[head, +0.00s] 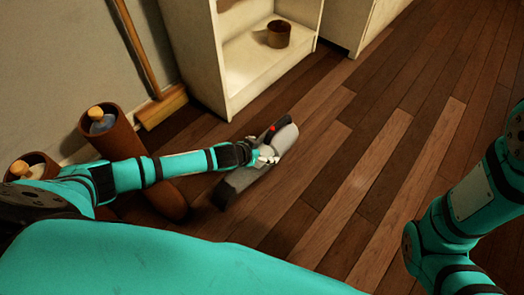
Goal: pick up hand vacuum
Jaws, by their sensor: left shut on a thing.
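The hand vacuum (248,178) is a grey and dark cylinder-like body with a red spot near its upper end. It shows in the middle of the head view, tilted from lower left to upper right, over the wood floor. My left gripper (267,156) is shut on the hand vacuum at its upper middle part. The fingers hide a little of its side. I cannot tell whether the vacuum touches the floor. My right arm shows at the right edge, but its gripper is out of view.
A white shelf unit (205,70) with a round brown container (278,34) stands behind. A broom (160,105) leans at the wall. Brown cylindrical holders (118,140) with bottles stand at the left, close to my left arm. The wood floor (400,130) at the right is clear.

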